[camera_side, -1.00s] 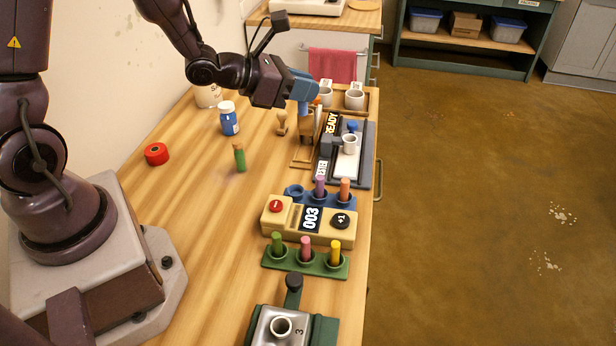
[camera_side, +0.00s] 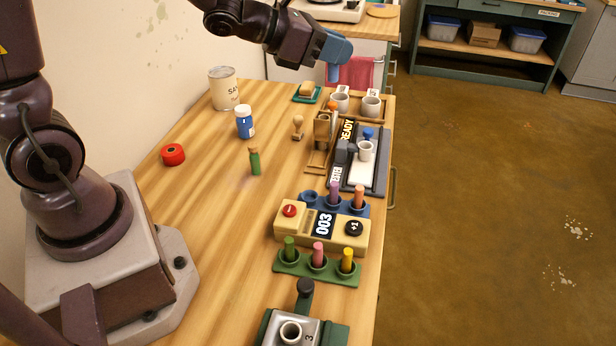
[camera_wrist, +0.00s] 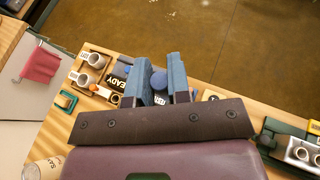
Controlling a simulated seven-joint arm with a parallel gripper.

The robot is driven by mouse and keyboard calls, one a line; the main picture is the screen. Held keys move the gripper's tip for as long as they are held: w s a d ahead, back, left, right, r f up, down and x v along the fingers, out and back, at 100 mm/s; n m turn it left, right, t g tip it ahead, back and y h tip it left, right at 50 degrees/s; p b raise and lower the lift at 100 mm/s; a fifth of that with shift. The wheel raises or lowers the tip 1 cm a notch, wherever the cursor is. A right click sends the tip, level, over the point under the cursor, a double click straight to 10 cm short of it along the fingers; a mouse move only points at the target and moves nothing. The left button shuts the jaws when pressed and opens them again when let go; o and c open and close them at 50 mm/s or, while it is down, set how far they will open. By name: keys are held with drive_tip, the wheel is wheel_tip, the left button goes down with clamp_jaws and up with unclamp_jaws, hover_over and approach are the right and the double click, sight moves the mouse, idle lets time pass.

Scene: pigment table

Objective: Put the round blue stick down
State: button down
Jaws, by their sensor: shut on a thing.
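My gripper (camera_side: 333,74) is raised above the far right end of the table in the side view. In the wrist view its two blue-grey fingers (camera_wrist: 161,82) close around a round blue piece (camera_wrist: 158,80), the round blue stick seen end-on. A blue rack (camera_side: 321,202) stands behind the counter box, with an empty left hole (camera_side: 309,196), a purple stick (camera_side: 334,194) and an orange stick (camera_side: 358,196).
A green rack (camera_side: 316,271) holds green, pink and yellow sticks. A counter box (camera_side: 322,229) reads 003. A grey press station (camera_side: 368,182) and white cups (camera_side: 371,106) stand at the far right. The table's left middle is mostly clear.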

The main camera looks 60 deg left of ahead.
drive_tip(key=s+f+m+g+h, duration=0.4)
drive_tip(key=s+f+m, duration=0.1)
drive_tip(key=f, duration=0.3)
drive_tip(key=s+f+m+g+h, duration=0.5)
drive_tip(key=f+m, duration=0.1)
drive_tip(key=f, duration=0.2)
drive_tip(key=s+a+f+m+g+y, duration=0.25)
drive_tip(key=s+a+m+g, duration=0.25)
drive_tip(key=s+m+g, duration=0.25)
drive_tip(key=s+a+f+m+g+y, duration=0.2)
drive_tip(key=s+a+m+g+y, duration=0.2)
drive_tip(key=s+m+g, duration=0.4)
drive_tip(key=w+a+r+m+t+y, duration=0.1)
drive_tip(key=a+r+m+t+y, duration=0.15)
drive_tip(key=a+m+y, duration=1.35)
drive_tip(key=w+m+t+y, duration=0.2)
drive_tip(key=w+m+t, duration=1.2)
drive_tip(key=t, duration=0.1)
drive_tip(key=shift+t, duration=0.4)
drive_tip(key=shift+a+f, duration=0.25)
drive_tip(key=shift+f, duration=1.55)
drive_tip(key=shift+a+f, duration=0.2)
drive_tip(key=shift+f, duration=1.6)
